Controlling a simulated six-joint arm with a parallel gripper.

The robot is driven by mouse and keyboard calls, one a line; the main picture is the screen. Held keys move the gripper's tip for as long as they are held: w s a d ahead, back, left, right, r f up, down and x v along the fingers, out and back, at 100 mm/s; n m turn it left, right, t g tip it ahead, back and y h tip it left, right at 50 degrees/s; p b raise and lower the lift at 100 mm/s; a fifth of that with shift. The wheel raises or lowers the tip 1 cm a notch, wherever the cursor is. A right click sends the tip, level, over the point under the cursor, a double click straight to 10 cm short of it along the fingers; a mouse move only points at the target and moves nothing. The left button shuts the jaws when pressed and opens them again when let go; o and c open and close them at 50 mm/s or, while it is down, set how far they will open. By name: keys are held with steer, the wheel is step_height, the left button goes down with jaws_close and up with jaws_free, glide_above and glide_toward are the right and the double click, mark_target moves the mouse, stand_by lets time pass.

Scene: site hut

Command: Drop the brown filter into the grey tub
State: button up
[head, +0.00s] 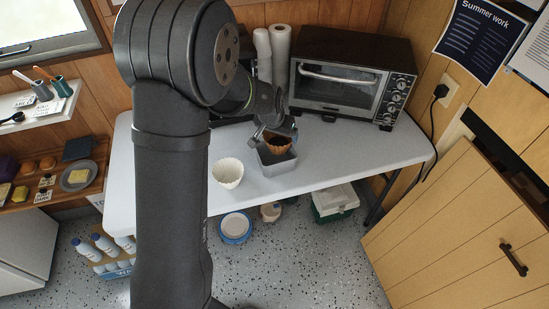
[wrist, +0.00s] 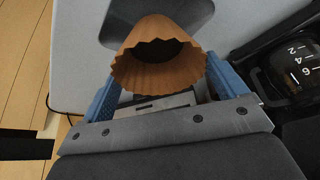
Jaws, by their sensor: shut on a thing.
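The brown filter (head: 278,146) is a fluted paper cup held in my gripper (head: 277,138) over the grey tub (head: 279,181). The tub is a small open box on the white table. In the head view the filter overlaps the tub's far part and appears at or just above its rim; the exact height is hard to tell. In the wrist view the brown filter (wrist: 158,60) sits between the blue fingers of my gripper (wrist: 165,85), its pleated edge facing the camera. The tub's inside is mostly hidden.
A white fluted filter (head: 227,172) stands on the white table (head: 340,163) left of the tub. A dark jug with numbers (wrist: 290,70) is at right in the wrist view.

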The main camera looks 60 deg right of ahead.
steer(key=shift+f, duration=0.65)
steer(key=o, duration=0.5)
steer(key=shift+r, duration=0.15)
steer(key=w+v, duration=0.1)
steer(key=v, duration=1.6)
steer(key=shift+s, duration=0.45)
steer(key=x, duration=1.7)
steer(key=shift+f, duration=0.2)
steer(key=shift+r, duration=0.4)
